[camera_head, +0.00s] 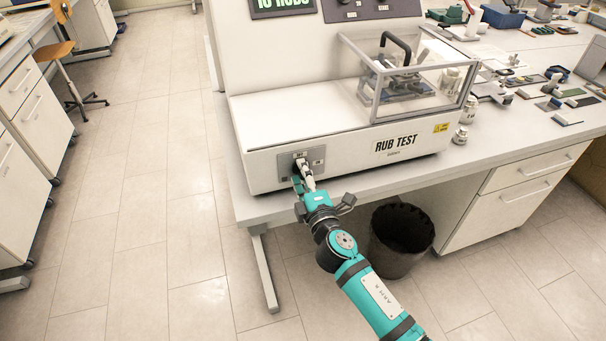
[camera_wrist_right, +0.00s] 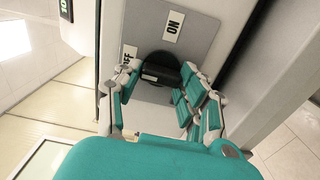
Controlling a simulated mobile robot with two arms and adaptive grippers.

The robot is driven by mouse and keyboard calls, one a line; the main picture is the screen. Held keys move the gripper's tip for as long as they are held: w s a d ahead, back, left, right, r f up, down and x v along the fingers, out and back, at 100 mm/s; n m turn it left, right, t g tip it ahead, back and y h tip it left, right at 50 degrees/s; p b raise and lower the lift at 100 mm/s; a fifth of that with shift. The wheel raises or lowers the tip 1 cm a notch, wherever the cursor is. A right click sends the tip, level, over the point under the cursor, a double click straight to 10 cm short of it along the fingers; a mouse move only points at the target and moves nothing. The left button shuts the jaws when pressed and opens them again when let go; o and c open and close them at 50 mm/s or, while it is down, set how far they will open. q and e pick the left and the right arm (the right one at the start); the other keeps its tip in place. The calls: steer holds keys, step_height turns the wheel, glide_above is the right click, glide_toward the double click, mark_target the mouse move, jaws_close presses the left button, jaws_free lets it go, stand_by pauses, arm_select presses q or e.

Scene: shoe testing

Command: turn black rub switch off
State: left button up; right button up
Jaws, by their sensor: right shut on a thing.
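The rub test machine (camera_head: 258,139) stands on the bench. On its front, at the lower left, is a grey switch plate (camera_head: 287,157). In the right wrist view the plate (camera_wrist_right: 186,48) carries an ON label, an OFF label partly hidden by a finger, and a black rotary switch (camera_wrist_right: 160,70). My right gripper (camera_head: 300,165) is at the plate. In the right wrist view its fingers (camera_wrist_right: 160,78) are closed around the switch's black knob, one on each side. My left gripper is not in view.
The machine has a clear cover (camera_head: 425,95) and a RUB TEST label. A black bin (camera_head: 400,238) stands on the floor under the bench. Samples and tools lie on the bench at the right.

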steer(key=shift+r, duration=0.1)
stand_by(0.3)
steer(key=o, duration=1.2)
steer(key=shift+w+a, duration=0.1)
steer(key=shift+c, duration=0.2)
steer(key=v, duration=1.2)
